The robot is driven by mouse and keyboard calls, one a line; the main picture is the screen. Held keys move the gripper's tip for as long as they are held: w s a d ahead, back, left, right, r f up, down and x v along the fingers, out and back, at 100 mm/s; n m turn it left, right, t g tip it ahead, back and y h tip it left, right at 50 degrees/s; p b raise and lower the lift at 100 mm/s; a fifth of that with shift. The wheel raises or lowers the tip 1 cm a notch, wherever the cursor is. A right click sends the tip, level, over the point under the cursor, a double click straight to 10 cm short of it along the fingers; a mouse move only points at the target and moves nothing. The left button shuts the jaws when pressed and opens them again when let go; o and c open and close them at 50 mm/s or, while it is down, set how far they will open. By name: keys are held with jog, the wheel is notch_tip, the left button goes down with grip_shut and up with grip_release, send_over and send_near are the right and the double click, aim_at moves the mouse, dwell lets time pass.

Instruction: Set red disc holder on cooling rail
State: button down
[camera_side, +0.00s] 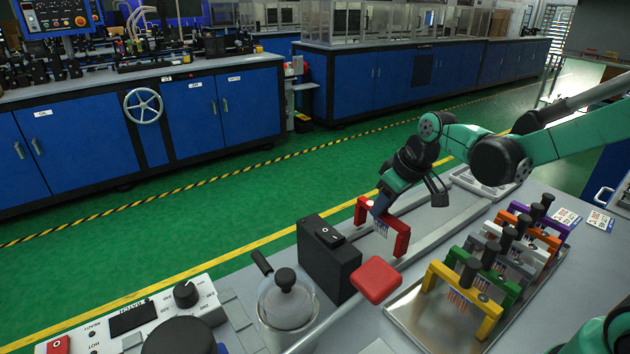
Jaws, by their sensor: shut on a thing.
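The red disc holder (402,238) is an arch-shaped frame with several thin discs or pins hanging under its middle. My gripper (380,206) is shut on the top of it, coming down at a tilt from the upper right. The holder is at the near end of a long grey rail (437,232), which I take to be the cooling rail. Whether its legs touch the rail or hang just above it, I cannot tell.
A black box with a switch (328,258) stands close left of the holder, and a red square pad (376,279) lies in front. A metal tray (408,312) at right holds several coloured holders, yellow (436,270) nearest. A glass jar (288,306) and control panel (140,320) are at front left.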

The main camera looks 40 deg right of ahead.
jog(key=shift+f, duration=0.35)
dwell(0.7)
grip_release()
dwell(0.3)
jog(key=shift+r, duration=3.5)
jog(key=shift+s+a, duration=0.2)
jog(key=shift+s, duration=0.1)
jog(key=s+a+f+m+t, duration=0.1)
jog(key=s+a, duration=0.3)
jog(key=s, duration=0.4)
jog(key=shift+m+t+h, duration=0.3)
jog(key=shift+m+t, duration=0.1)
jog(key=shift+t, duration=0.5)
